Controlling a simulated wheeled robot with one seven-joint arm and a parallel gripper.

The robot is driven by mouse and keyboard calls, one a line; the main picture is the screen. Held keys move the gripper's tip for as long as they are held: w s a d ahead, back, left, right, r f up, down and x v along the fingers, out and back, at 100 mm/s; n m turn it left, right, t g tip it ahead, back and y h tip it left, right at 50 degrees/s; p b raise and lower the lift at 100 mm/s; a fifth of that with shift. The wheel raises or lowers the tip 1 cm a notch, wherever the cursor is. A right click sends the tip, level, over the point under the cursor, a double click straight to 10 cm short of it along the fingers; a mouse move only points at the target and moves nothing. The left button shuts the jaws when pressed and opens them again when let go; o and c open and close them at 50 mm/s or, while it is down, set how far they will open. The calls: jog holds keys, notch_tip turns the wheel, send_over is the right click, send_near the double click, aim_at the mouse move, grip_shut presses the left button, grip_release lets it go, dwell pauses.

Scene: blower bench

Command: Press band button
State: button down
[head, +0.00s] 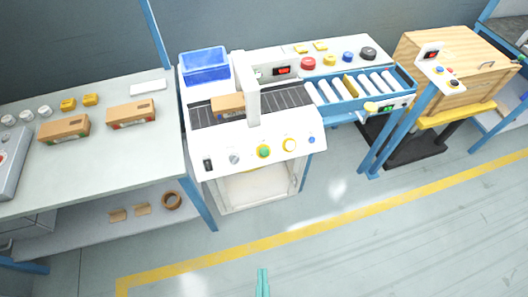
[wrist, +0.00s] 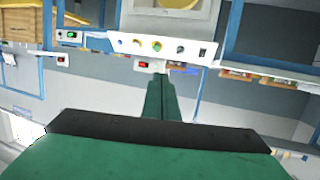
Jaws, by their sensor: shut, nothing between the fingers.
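The band machine (head: 237,172) has a white front panel with a black switch (head: 208,165), a grey knob (head: 234,158), a large green button (head: 264,151) in a yellow ring, a yellow button (head: 289,145) and a small blue button (head: 311,140). Which one is the band button cannot be told from any label. The panel also shows upside down in the wrist view (wrist: 168,53), with the green button (wrist: 157,46) beyond my fingertips. My gripper (head: 262,270) is shut and empty, low at the bottom of the head view, apart from the panel.
A brown carton (head: 228,103) sits on the machine's dark belt beside a white arch. A blue bin (head: 205,66) stands behind. A blue-framed roller table (head: 400,81) is at right, a bench with cartons (head: 62,134) at left. The floor in front is clear.

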aim_at(264, 152)
dwell(0.4)
jog(key=w+d+f+n+t+y, duration=0.1)
jog(key=w+d+f+t+y, duration=0.1)
jog(key=w, duration=0.8)
jog(key=w+d+f+n+t+y, duration=0.1)
jog(key=w+f, duration=0.4)
jog(key=w, duration=0.5)
jog(key=w+d+f+n+t+y, duration=0.1)
jog(key=w+d+f+t+y, duration=0.1)
jog(key=w, duration=0.8)
notch_tip(264, 152, down, 2)
jog(key=t+y, duration=0.1)
jog(key=t, duration=0.2)
jog(key=shift+d+f, duration=0.15)
jog(key=shift+d, duration=0.25)
jog(key=shift+w+a+r, duration=0.4)
jog(key=shift+w+a, duration=0.1)
jog(key=shift+w, duration=1.35)
jog(key=shift+w+a+r, duration=0.35)
jog(key=shift+w+a, duration=0.15)
jog(key=shift+w, duration=1.35)
jog(key=shift+w+a+r, duration=0.4)
jog(key=shift+w+a, duration=0.1)
jog(key=shift+w, duration=1.35)
